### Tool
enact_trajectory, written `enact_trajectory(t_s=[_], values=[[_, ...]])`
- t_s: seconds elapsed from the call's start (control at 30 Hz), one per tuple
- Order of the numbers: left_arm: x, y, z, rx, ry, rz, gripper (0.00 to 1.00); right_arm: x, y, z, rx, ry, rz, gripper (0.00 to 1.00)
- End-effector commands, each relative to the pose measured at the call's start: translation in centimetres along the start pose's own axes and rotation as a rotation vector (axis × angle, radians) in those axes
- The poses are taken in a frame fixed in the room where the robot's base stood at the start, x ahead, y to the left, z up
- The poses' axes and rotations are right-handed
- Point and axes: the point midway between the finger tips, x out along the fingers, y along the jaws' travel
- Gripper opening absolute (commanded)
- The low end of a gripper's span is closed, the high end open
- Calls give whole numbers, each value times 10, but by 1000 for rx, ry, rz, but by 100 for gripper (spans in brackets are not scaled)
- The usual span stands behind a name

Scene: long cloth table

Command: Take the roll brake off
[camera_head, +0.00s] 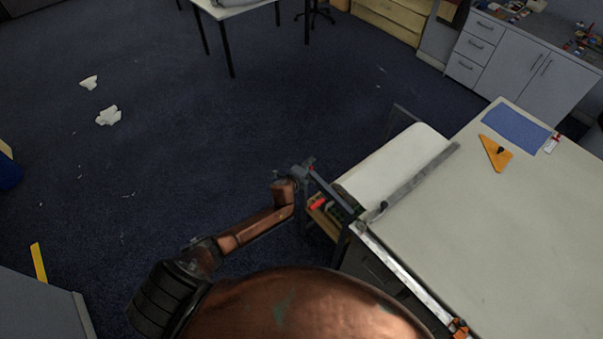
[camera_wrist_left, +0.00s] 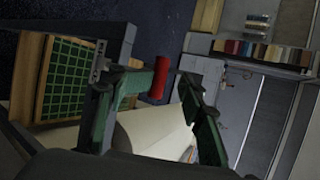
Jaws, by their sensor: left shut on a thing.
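The roll (camera_head: 395,165) is a wide pale cloth roll at the left end of the table, in a dark frame. It also shows as a cream surface (camera_wrist_left: 155,132) low in the left wrist view. My left gripper (camera_head: 307,169) is at the near left corner of the roll's frame. In the left wrist view its fingers (camera_wrist_left: 158,90) are on either side of a red handle (camera_wrist_left: 160,79), apparently the roll brake, and are shut on it. Only a small bit of red shows there in the head view. My right gripper is out of view.
The long table (camera_head: 500,230) fills the right, with a metal rail (camera_head: 405,275) along its edge. An orange triangle (camera_head: 496,152) and a blue sheet (camera_head: 517,127) lie on it. A wooden tray with a green grid (camera_wrist_left: 67,80) is close to the gripper. Floor left is mostly clear.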

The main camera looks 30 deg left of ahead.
Motion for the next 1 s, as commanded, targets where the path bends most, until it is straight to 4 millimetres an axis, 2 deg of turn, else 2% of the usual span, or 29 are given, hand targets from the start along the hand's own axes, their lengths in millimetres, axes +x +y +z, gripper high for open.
enact_trajectory(t_s=[0.03, 0.5, 0.7, 1.0], values=[[-8, -6, 1, 3, 2, -10, 30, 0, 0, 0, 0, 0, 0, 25], [-89, 0, -2, 1, 5, -3, 30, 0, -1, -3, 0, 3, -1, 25], [-105, 0, -3, 1, 5, -3, 30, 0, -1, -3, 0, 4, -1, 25], [-107, 0, -3, 1, 4, -2, 30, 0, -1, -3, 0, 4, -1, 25]])
